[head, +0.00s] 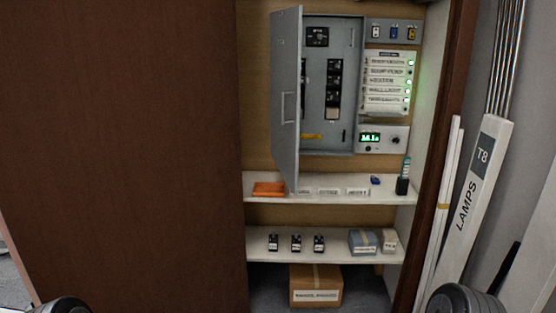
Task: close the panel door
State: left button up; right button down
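The grey panel door (286,138) stands ajar, hinged on the left of the grey electrical panel (348,60) and swung out towards me. Its pale handle (288,107) shows on the door face. Inside the panel, black breakers (334,88) and a yellow label (311,136) are visible. The door hides the panel's left part. Neither gripper is in view; only dark rounded parts of my own body show at the bottom left and bottom right corners.
A shelf (250,196) below holds an orange item (269,189), labels and a small dark holder (402,186). A lower shelf carries small black devices and boxes. A large brown door (125,150) fills the left. A lamp box (472,200) and tubes lean at right.

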aim_at(286, 32)
jog(key=i+l+u, duration=0.2)
jog(key=l, duration=0.15)
jog(key=i+l+u, duration=0.25)
jog(key=l, duration=0.15)
jog(key=l+u, duration=0.2)
jog(key=l, duration=0.15)
jog(key=i+l+u, duration=0.25)
jog(key=l, duration=0.2)
jog(key=k, duration=0.1)
